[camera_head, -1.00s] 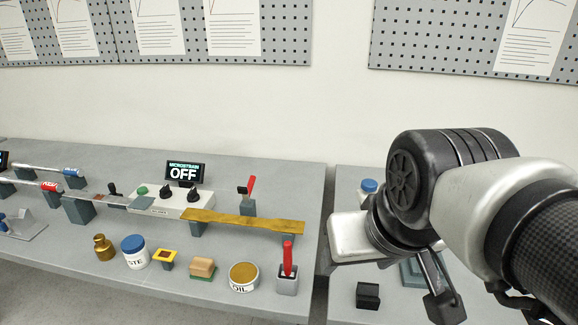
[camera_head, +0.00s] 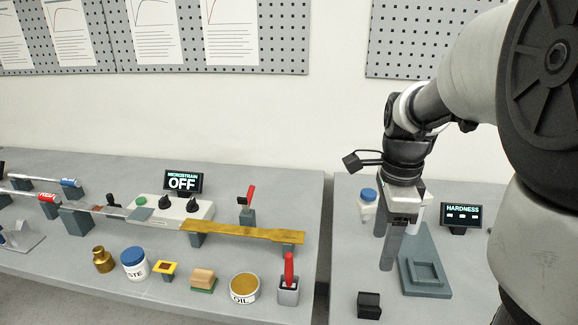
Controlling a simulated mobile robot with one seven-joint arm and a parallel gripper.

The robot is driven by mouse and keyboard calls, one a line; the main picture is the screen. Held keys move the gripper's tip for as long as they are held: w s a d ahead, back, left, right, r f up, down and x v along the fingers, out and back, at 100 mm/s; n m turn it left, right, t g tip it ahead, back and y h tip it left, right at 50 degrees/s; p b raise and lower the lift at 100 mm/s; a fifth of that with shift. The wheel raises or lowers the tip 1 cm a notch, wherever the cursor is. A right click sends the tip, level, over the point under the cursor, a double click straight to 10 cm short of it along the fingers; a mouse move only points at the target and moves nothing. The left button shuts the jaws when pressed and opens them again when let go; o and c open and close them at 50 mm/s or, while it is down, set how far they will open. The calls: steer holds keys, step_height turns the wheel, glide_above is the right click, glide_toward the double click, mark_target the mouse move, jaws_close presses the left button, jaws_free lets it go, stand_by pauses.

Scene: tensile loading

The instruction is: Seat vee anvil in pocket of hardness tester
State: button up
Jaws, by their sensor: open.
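A small dark block (camera_head: 369,305), which appears to be the vee anvil, sits on the right bench near its front edge. Its notch is too small to make out. The hardness tester (camera_head: 408,285) is a grey-green base behind and to the right of the block. A square recessed pocket (camera_head: 427,273) shows at the base's front end and looks empty. My gripper (camera_head: 383,250) points down, open and empty, above and behind the block, at the left side of the tester. My gripper and wrist hide part of the tester's rear.
A HARDNESS display (camera_head: 461,215) stands right of the tester. A blue-capped white bottle (camera_head: 368,203) stands behind my gripper. A gap separates this bench from the left bench (camera_head: 150,296), which carries a brass strip (camera_head: 245,232), a tin (camera_head: 244,288) and other items.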

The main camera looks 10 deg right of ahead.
mark_target(369, 305)
step_height(369, 305, down, 18)
steer(key=b, duration=0.3)
steer(key=shift+s+r, duration=0.1)
steer(key=shift+r, duration=0.2)
jaws_close()
